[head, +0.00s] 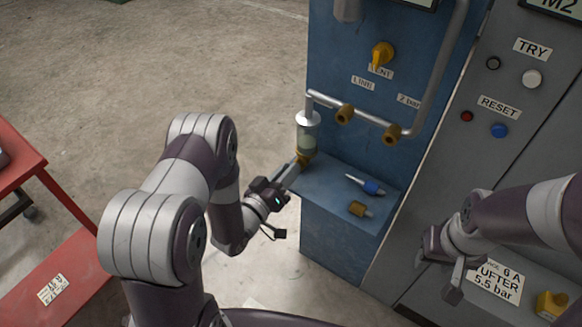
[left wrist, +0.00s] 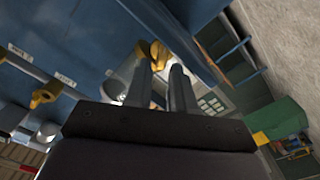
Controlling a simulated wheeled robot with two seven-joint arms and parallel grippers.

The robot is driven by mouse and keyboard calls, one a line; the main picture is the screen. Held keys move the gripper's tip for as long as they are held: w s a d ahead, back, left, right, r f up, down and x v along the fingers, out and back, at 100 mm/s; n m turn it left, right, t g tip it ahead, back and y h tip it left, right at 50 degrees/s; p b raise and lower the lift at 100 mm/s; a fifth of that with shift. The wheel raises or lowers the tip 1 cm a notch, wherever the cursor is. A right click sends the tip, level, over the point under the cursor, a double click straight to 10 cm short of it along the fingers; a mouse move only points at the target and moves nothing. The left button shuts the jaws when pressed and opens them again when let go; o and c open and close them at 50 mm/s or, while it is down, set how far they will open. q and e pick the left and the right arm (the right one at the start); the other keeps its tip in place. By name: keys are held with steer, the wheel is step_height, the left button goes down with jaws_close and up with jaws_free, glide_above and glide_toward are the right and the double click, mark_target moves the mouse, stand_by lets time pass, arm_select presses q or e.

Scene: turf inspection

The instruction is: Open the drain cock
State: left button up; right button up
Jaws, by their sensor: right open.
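The filter bowl (head: 307,130) is a clear cylinder with a grey top, hanging on the blue panel. The yellow drain cock (head: 304,157) is at its lower end; a yellow part also shows at the fingertips in the left wrist view (left wrist: 160,52). My left gripper (head: 292,174) reaches the cock from the lower left. Its two fingers (left wrist: 163,72) stand apart, with the yellow part at their tips. I cannot tell whether they press on it. My right gripper (head: 450,272) is open and empty before the grey cabinet, away from the cock.
A blue-handled tool (head: 366,185) and a brass fitting (head: 360,209) lie on the blue ledge (head: 325,185). A pipe with brass valves (head: 345,114) and a yellow knob (head: 382,54) are above. A red cart (head: 60,280) stands left. The concrete floor between is free.

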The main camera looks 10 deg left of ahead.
mark_target(300, 163)
arm_select(q)
steer(key=shift+x, duration=1.1)
steer(key=shift+a, duration=0.1)
jaws_close()
